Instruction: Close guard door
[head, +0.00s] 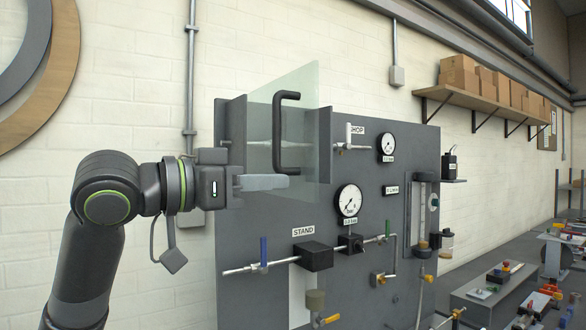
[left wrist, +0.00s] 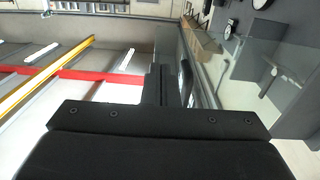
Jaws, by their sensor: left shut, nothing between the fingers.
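The guard door (head: 310,100) is a clear panel with a black bar handle (head: 279,130), standing out at an angle from the grey panel in the head view. It is open, and the pipe behind it shows through. My left gripper (head: 287,182) is shut and empty, its fingers at the door's lower part just below the handle. I cannot tell whether they touch the door. In the left wrist view the shut fingers (left wrist: 165,85) point away from the camera. My right gripper is out of view.
The grey panel (head: 365,270) carries gauges (head: 349,200), valves and pipes around the door. A "STAND" pipe with a blue-handled valve (head: 263,252) runs below my gripper. A shelf of boxes (head: 460,75) hangs at right, above a cluttered bench (head: 500,295).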

